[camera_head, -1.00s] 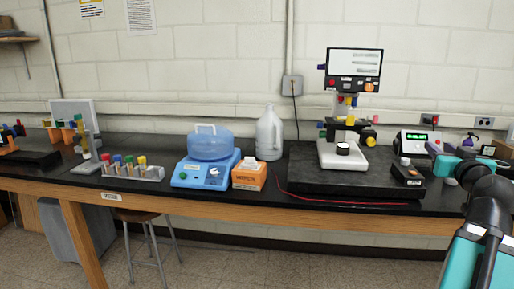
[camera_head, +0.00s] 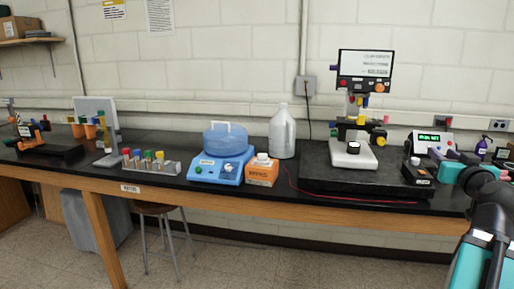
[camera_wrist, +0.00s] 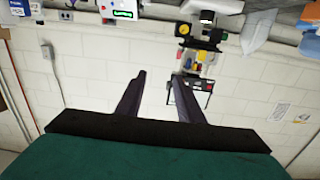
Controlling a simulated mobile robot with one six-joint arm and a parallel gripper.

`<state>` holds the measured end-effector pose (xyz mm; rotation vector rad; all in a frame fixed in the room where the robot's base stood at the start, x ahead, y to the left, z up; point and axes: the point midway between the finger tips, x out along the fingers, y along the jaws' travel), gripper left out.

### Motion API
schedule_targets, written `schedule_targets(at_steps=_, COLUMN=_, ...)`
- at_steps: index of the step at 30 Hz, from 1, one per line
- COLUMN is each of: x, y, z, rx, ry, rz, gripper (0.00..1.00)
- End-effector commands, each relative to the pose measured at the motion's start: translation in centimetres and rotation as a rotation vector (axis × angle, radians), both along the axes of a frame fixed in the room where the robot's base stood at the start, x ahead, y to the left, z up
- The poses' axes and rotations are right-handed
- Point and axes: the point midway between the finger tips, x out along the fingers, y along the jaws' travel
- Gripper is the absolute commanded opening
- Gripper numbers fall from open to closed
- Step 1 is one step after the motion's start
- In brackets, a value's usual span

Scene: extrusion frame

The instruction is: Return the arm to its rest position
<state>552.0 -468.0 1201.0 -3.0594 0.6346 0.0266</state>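My arm shows at the lower right of the head view in teal and black. It is bent over the right end of the black bench (camera_head: 262,195). My gripper (camera_wrist: 157,80) shows in the wrist view with its two dark fingers apart and nothing between them. The wrist view is upside down, with the pale block wall behind the fingers.
A microscope-like instrument with a screen (camera_head: 364,64) stands on a dark slab (camera_head: 325,176). A box with a green display (camera_head: 432,141) is near my arm. A jug (camera_head: 282,134), blue device (camera_head: 216,172), orange box (camera_head: 262,174) and tube rack (camera_head: 168,168) stand further left.

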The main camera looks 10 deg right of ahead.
Motion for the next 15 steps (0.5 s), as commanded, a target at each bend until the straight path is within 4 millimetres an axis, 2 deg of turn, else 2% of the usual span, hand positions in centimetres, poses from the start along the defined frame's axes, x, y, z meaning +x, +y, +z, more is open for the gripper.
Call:
schedule_targets(at_steps=8, x=4.0, y=2.6, z=-4.1, rx=0.049, ry=0.04, rz=0.069, gripper=0.34)
schedule_targets(at_steps=15, x=8.9, y=6.5, z=-10.7, rx=0.118, ry=0.108, rz=0.158, gripper=0.34)
